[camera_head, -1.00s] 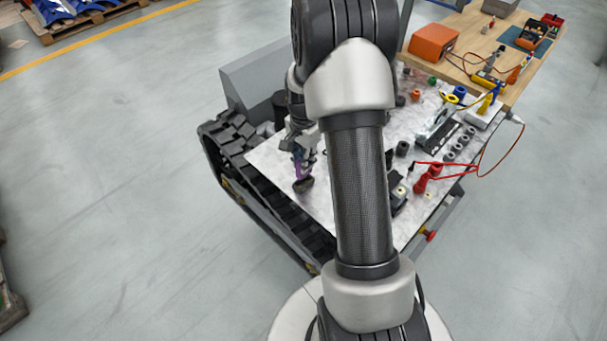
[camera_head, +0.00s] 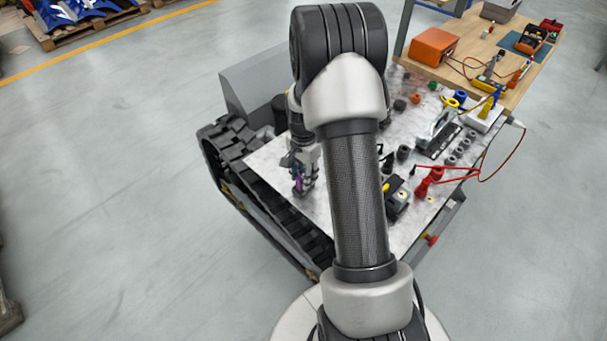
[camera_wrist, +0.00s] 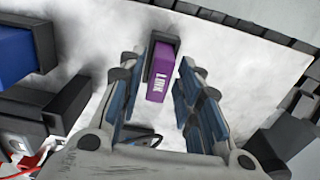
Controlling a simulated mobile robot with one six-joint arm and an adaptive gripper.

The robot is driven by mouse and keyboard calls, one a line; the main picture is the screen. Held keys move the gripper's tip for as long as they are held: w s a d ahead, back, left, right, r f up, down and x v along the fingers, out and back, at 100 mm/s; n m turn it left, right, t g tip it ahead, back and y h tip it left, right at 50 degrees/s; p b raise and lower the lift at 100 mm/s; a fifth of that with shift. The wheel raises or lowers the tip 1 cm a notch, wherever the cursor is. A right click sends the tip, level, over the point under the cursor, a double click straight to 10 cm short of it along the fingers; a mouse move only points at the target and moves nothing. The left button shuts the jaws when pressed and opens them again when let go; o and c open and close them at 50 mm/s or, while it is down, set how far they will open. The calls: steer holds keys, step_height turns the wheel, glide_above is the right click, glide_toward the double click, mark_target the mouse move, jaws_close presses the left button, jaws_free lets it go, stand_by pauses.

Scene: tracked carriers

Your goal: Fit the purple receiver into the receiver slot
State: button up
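The purple receiver (camera_wrist: 160,80), a small block with white lettering on its face, sits between the blue-padded fingers of my gripper (camera_wrist: 167,70) in the wrist view.
In the wrist view a blue block (camera_wrist: 14,57) and a dark block (camera_wrist: 22,113) stand to the left. The marbled tabletop (camera_head: 320,207) is clear around the gripper; connectors and a black-and-yellow device (camera_head: 397,200) lie to its right. A black track (camera_head: 262,212) borders the left side.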

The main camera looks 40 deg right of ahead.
mark_target(303, 175)
stand_by(0.3)
steer(key=s+a+r+n+t+p, duration=0.1)
steer(key=a+r+n+p, duration=0.15)
steer(key=r, duration=0.75)
steer(key=s+a+r+n+p, duration=0.1)
steer(key=a+r, duration=0.2)
steer(key=r, duration=0.7)
steer(key=s+a+r+n+t, duration=0.1)
steer(key=s+a+r+n, duration=0.35)
steer(key=a+r, duration=0.35)
steer(key=s+a+r+n+t, duration=0.1)
steer(key=s+a+r+n, duration=0.1)
steer(key=s+a+n, duration=0.2)
steer(key=s+a+r+n+t, duration=0.1)
steer(key=s+a+n, duration=0.3)
steer(key=s, duration=0.7)
steer(key=shift+s+a+r+t, duration=0.25)
steer(key=shift+a+r+t, duration=0.05)
steer(key=shift+r, duration=0.05)
